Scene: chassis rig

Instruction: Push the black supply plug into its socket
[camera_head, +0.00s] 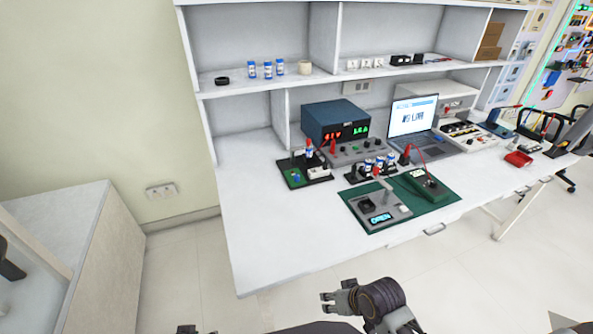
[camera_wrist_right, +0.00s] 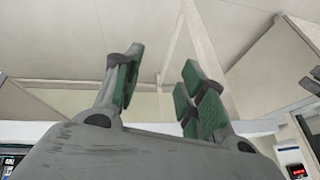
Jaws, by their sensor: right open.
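A grey unit (camera_head: 380,208) with a lit "OPEN" display and a dark round part lies on a green mat (camera_head: 440,203) near the table's front. Beside it, a dark green board (camera_head: 421,183) carries a black part (camera_head: 432,187) with a red lead. I cannot tell which black part is the supply plug, and the socket is too small to make out. My right gripper (camera_head: 326,302) is open and empty, in front of and below the table edge. In the right wrist view its green-padded fingers (camera_wrist_right: 160,95) are apart. Dark tips at the head view's bottom edge may be my left gripper (camera_head: 199,331).
Behind the mat stand a blue instrument (camera_head: 336,122) with lit digits, a laptop (camera_head: 413,117), and a small board (camera_head: 304,172) with parts. A red tray (camera_head: 518,159) lies to the right. The white table's left front (camera_head: 265,240) is clear. Shelves rise behind.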

